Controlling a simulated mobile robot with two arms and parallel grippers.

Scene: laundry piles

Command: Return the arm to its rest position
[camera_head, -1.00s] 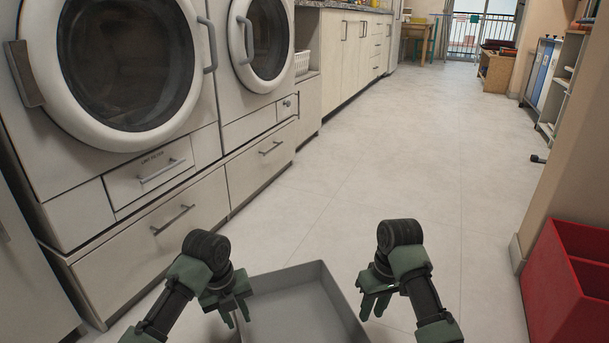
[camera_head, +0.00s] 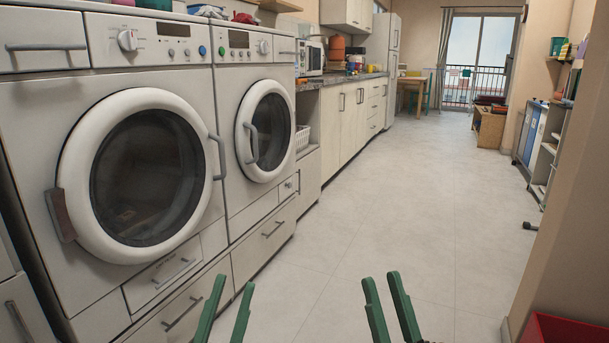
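My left gripper (camera_head: 229,294) shows at the bottom of the head view, left of the middle. Its two green fingers point up and stand apart, with nothing between them. My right gripper (camera_head: 383,282) shows at the bottom, right of the middle. Its green fingers are also apart and hold nothing. Both are over the floor. The rest of both arms is below the picture's edge.
Two front-loading machines, a near one (camera_head: 148,178) and a farther one (camera_head: 264,132), stand at left with doors shut. Their drawers come close to my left gripper. A red bin (camera_head: 562,330) is at bottom right. The tiled floor (camera_head: 400,200) ahead is clear.

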